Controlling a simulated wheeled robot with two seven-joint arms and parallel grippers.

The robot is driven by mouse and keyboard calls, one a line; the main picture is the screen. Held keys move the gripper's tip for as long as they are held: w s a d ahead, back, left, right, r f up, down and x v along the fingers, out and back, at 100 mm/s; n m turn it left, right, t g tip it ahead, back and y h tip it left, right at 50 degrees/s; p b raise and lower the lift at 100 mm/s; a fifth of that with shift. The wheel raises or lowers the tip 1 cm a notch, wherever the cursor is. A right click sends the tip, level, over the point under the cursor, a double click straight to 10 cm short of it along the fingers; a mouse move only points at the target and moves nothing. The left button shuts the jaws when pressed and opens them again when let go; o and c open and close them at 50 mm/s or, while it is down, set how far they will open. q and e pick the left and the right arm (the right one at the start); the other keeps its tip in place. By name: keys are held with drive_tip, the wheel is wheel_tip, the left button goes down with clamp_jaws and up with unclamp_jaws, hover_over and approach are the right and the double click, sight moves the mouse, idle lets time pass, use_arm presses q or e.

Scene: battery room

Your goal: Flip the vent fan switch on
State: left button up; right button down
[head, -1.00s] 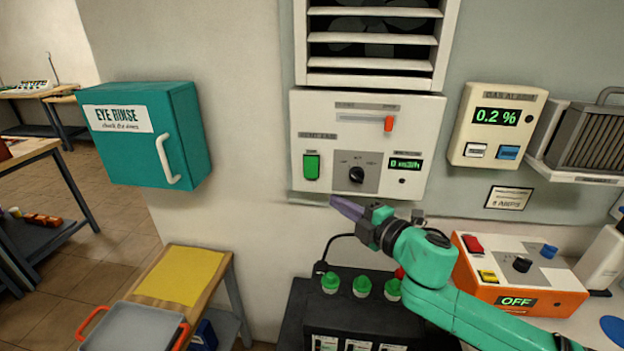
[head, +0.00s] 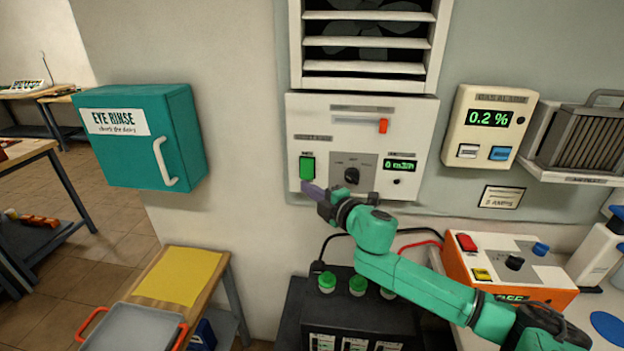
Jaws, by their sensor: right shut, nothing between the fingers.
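The white vent fan panel (head: 410,112) is on the wall under the louvred vent (head: 366,67). It carries a green rocker switch (head: 307,167) at lower left, a black rotary knob (head: 352,176), a slider with a red handle (head: 383,126) and a small green-lit display (head: 400,165). My right gripper (head: 307,189) is shut and empty. Its purple fingertips are just below the green switch, at the panel's lower left edge; I cannot tell whether they touch it. My left gripper is not in view.
A teal eye rinse cabinet (head: 140,165) hangs to the left. A gas alarm (head: 486,132) reading 0.2 % is to the right. Below stand a black battery unit (head: 345,325) with green caps and an orange control box (head: 560,300). A grey tray (head: 130,330) is at lower left.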

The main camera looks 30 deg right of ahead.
sight(302, 177)
drive_tip(key=w, duration=0.1)
drive_tip(key=w+d, duration=0.1)
drive_tip(key=w+d+p, duration=0.1)
drive_tip(key=shift+d+f, duration=0.25)
